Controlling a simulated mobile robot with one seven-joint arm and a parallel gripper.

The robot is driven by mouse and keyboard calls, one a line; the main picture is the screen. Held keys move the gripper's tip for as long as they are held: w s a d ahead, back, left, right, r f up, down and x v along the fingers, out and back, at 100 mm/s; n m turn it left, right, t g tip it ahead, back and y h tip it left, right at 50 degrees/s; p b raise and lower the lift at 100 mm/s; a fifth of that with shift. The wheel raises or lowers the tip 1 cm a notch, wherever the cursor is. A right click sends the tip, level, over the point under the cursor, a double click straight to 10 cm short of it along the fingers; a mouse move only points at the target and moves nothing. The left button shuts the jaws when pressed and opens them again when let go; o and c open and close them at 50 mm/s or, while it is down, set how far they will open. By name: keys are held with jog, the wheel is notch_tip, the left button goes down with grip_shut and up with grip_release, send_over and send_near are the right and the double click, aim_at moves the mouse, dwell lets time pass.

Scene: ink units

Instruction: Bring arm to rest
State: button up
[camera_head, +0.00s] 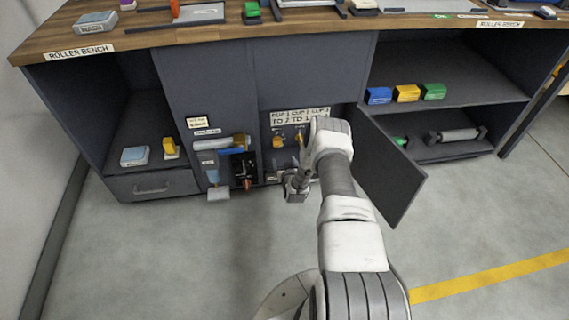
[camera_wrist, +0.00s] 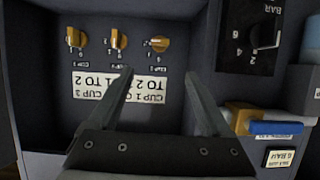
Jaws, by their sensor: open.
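My arm reaches forward from the bottom of the head view, and my gripper (camera_head: 296,186) is in front of the opened cabinet compartment. In the wrist view my gripper (camera_wrist: 158,88) is open and empty, its two fingers apart. The wrist picture is upside down. Between and beyond the fingers is a white label (camera_wrist: 150,92) reading about cups 1 and 2. Three yellow knobs (camera_wrist: 116,38) sit in a row on the dark panel. I cannot tell how far the fingertips are from the panel, and part of the label is hidden by the left finger.
A dark cabinet door (camera_head: 388,170) stands open just right of my arm. A blue and grey unit (camera_head: 212,160) stands left of my gripper. A drawer (camera_head: 152,186) is at the far left. A wooden benchtop (camera_head: 300,22) lies above. Grey floor (camera_head: 150,255) is clear at left.

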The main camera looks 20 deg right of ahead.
jog(key=shift+r, duration=0.1)
dwell(0.6)
jog(key=w+a+r+n+g+y, duration=0.1)
jog(key=a+r, duration=0.2)
jog(key=r, duration=0.9)
jog(key=a+r+n+g+y, duration=0.1)
jog(key=a+r, duration=0.2)
jog(key=r, duration=0.9)
jog(key=w+a+r+n+g+y, duration=0.1)
jog(key=a+r, duration=0.2)
jog(key=r, duration=0.9)
jog(key=s+a+r+g, duration=0.1)
jog(key=s+a+r, duration=0.2)
jog(key=s+r, duration=0.55)
jog(key=s+a+r+g, duration=0.1)
jog(key=s+a+r, duration=0.2)
jog(key=s+r, duration=0.55)
jog(key=s+a+r+g, duration=0.1)
jog(key=s+a, duration=0.1)
jog(key=s, duration=1.1)
jog(key=s+a+g, duration=0.2)
jog(key=s, duration=1)
notch_tip(320, 180, up, 28)
jog(key=p, duration=2.8)
jog(key=shift+f+y+p, duration=0.15)
jog(key=shift+y+p, duration=0.15)
